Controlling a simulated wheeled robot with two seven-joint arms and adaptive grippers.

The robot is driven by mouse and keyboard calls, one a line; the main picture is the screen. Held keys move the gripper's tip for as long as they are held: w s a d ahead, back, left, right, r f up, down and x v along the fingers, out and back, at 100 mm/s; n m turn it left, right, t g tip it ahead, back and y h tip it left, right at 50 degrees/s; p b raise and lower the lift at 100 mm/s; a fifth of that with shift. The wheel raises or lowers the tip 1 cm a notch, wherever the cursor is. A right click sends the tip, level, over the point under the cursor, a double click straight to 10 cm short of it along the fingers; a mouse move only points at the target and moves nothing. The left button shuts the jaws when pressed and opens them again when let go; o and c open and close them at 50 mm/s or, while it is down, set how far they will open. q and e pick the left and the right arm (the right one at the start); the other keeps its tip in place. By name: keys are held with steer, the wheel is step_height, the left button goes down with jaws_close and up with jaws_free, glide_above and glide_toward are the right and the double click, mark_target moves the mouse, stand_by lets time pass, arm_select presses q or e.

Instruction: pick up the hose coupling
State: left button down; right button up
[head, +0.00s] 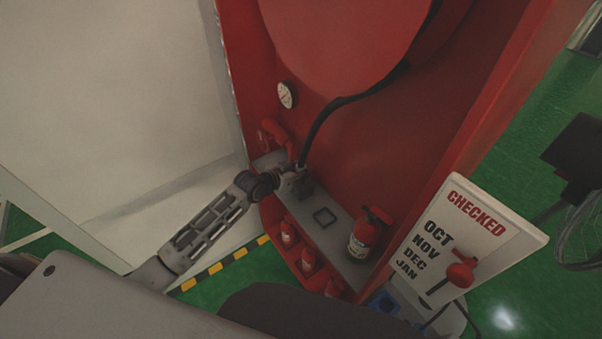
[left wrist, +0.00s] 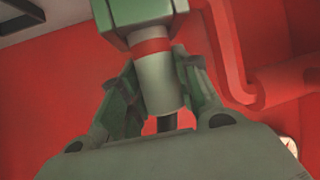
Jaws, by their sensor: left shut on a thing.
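My left gripper (head: 290,180) is shut on the hose coupling, inside the red cabinet and just above its grey shelf. In the left wrist view the coupling (left wrist: 157,80) is a grey-green cylinder with a red band and a wider top part, held between the two fingers. In the head view the gripper mostly hides it. The black hose (head: 335,105) runs from the gripper up and right, across the red cabinet back. My right gripper is not in view.
The grey shelf (head: 340,243) has a square recess and a red extinguisher (head: 370,232). Small red bottles (head: 288,231) stand below it. A gauge (head: 287,95) and a red pipe (head: 280,136) are on the cabinet. A "CHECKED" sign (head: 470,235) stands at right.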

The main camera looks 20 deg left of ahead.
arm_select(q)
steer(key=shift+r+b, duration=0.45)
steer(key=shift+r, duration=4.55)
steer(key=shift+r, duration=0.1)
